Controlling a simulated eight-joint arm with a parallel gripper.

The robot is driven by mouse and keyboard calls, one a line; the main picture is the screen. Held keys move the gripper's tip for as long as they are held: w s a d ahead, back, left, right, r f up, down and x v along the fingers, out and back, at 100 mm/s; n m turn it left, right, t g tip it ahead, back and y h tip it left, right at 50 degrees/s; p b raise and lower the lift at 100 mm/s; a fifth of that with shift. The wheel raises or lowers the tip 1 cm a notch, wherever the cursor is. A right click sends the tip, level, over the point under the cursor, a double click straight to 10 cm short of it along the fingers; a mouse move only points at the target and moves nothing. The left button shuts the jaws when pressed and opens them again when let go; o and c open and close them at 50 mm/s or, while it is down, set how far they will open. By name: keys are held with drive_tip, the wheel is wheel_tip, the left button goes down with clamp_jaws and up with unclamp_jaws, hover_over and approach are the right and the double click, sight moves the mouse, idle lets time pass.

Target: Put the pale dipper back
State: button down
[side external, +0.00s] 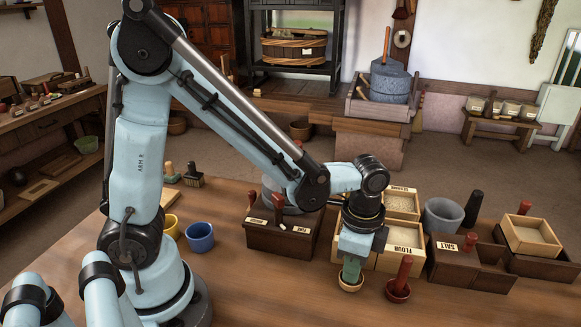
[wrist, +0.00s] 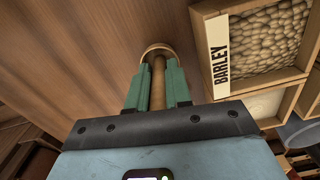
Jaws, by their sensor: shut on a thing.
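The pale dipper (side external: 350,284) is upright in my gripper (side external: 352,268), its pale cup low over the table in front of the light box labelled FLOUR (side external: 410,268). I cannot tell if the cup touches the table. In the wrist view my green fingers (wrist: 157,92) are shut on both sides of the dipper's straight wooden handle (wrist: 158,85). The rim of its cup (wrist: 156,48) shows beyond the fingertips. A light box labelled BARLEY (wrist: 219,58), holding pale grains, lies just right of the dipper there.
A dark red dipper (side external: 399,287) stands close right of my gripper. A dark divided box (side external: 278,243) is to the left, and a dark box labelled SALT (side external: 463,272) to the right. A grey bowl (side external: 441,215) is behind. Blue (side external: 200,237) and yellow cups stand left. The front table is clear.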

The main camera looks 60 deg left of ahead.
drive_tip(key=shift+f, duration=0.2)
drive_tip(key=shift+f, duration=0.1)
drive_tip(key=c, duration=1.1)
unclamp_jaws()
drive_tip(key=shift+o, duration=0.2)
wheel_tip(320, 180, up, 12)
drive_tip(key=shift+r, duration=0.1)
drive_tip(key=shift+s+a+r+n, duration=0.1)
drive_tip(key=shift+a+n, duration=0.15)
drive_tip(key=shift+n, duration=0.05)
drive_tip(key=shift+s+a+f+n+t, duration=0.15)
drive_tip(key=shift+s+a+n+t, duration=0.4)
drive_tip(key=shift+a+n+t, duration=0.9)
drive_tip(key=shift+s+a+f+n+t, duration=0.2)
drive_tip(key=shift+s+a+n+t, duration=0.6)
drive_tip(key=shift+a+n, duration=1.05)
drive_tip(key=shift+s+a+f+n+t, duration=0.15)
drive_tip(key=shift+s+a+n+t, duration=0.2)
drive_tip(key=shift+a+n+t, duration=1.25)
